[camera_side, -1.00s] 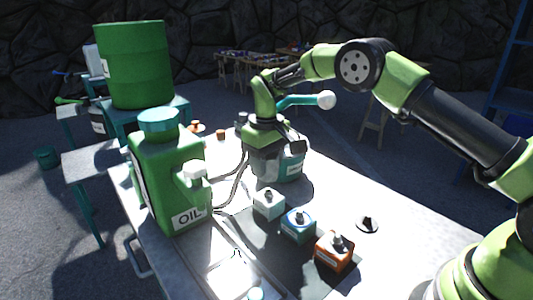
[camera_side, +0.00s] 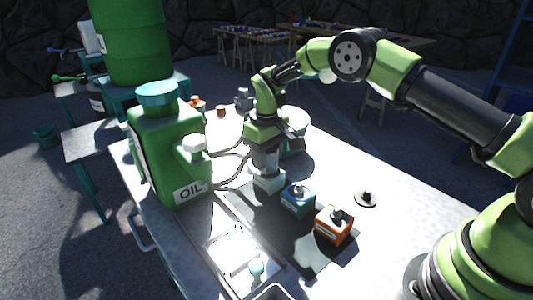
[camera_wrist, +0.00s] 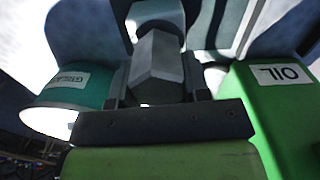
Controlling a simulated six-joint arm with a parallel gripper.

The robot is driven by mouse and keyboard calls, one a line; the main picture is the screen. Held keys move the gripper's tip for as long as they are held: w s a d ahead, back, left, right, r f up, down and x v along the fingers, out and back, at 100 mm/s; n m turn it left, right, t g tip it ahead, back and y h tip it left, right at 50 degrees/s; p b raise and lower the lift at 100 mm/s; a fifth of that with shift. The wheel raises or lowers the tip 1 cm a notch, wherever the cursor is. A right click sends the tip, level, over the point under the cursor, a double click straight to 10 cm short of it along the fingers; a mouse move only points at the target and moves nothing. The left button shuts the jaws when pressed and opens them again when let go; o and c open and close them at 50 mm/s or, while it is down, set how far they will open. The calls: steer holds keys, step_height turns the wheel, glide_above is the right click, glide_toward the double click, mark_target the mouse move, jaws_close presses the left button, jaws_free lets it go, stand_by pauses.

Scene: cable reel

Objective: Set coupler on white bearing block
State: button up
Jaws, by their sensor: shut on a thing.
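The white bearing block (camera_side: 268,183) stands on the dark strip of the table in the side view, at the left end of a row of blocks. My gripper (camera_side: 266,160) is directly over it, pointing down. In the wrist view my gripper (camera_wrist: 157,98) is shut on a grey six-sided coupler (camera_wrist: 158,60). The coupler is mostly hidden by the fingers in the side view. It is at or just above the block's top; I cannot tell if they touch. The block's top peg is hidden there.
A blue block (camera_side: 297,201) and an orange block (camera_side: 334,225) stand close to the right. A green oil can (camera_side: 168,150) stands at the left, with hoses behind. A teal drum (camera_side: 294,130) is behind my gripper. A small black piece (camera_side: 366,198) lies on the table.

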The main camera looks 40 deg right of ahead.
steer(key=o, duration=1.2)
steer(key=shift+c, duration=0.2)
step_height(320, 180, up, 10)
steer(key=s+r+m+t+y, duration=0.1)
steer(key=s+r+m+t, duration=0.15)
steer(key=s+r, duration=1.15)
steer(key=s+m+t+y, duration=0.1)
steer(key=s+t, duration=0.3)
steer(key=s, duration=1)
steer(key=shift+s+a+r+m+t, duration=0.35)
steer(key=shift+s+a+m, duration=0.05)
steer(key=shift+m, duration=0.45)
